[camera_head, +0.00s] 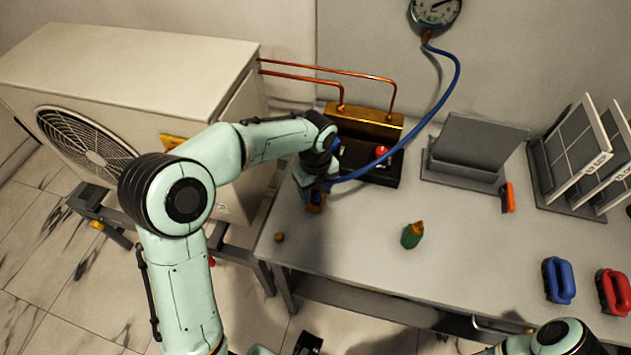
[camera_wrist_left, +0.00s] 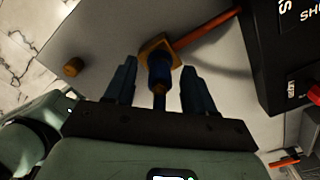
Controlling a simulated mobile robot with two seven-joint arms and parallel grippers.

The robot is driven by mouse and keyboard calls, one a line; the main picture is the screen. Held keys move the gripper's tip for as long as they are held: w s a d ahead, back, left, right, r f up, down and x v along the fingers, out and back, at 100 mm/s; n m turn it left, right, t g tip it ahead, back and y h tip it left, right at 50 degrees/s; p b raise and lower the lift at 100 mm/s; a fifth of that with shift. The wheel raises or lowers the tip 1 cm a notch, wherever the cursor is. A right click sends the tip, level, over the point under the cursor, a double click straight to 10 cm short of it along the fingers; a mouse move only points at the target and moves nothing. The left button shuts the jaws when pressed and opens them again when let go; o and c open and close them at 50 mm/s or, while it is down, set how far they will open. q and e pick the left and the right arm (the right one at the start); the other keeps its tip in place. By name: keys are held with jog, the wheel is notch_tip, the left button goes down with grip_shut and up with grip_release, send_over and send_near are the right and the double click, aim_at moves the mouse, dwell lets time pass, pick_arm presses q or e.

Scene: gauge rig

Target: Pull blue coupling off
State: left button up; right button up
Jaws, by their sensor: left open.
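The blue coupling (camera_wrist_left: 159,72) shows in the left wrist view, next to a brass fitting (camera_wrist_left: 152,46) with a copper-coloured pipe (camera_wrist_left: 208,37) running up to the right. My left gripper (camera_wrist_left: 158,66) is open, with one finger on each side of the coupling and visible gaps between. In the head view my left gripper (camera_head: 314,188) points down over the left part of the bench, and the coupling is mostly hidden by it. A blue hose (camera_head: 455,85) runs from the round gauge (camera_head: 435,10) down to the gripper. My right gripper is out of view.
A black box with a red knob (camera_head: 381,152) and brass block (camera_head: 365,122) stands behind the gripper. A small brass cap (camera_head: 279,237) and a green bottle-like piece (camera_head: 412,235) are on the bench (camera_head: 350,270). Blue (camera_head: 559,280) and red (camera_head: 613,291) handled tools lie right.

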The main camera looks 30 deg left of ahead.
pick_arm(q)
jog(key=shift+f, duration=0.2)
grip_shut()
jog(key=c, duration=0.6)
grip_release()
grip_shut()
jog(key=shift+r, duration=0.2)
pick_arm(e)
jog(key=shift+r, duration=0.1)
pick_arm(q)
jog(key=shift+r+p, duration=1.9)
jog(key=shift+r, duration=0.5)
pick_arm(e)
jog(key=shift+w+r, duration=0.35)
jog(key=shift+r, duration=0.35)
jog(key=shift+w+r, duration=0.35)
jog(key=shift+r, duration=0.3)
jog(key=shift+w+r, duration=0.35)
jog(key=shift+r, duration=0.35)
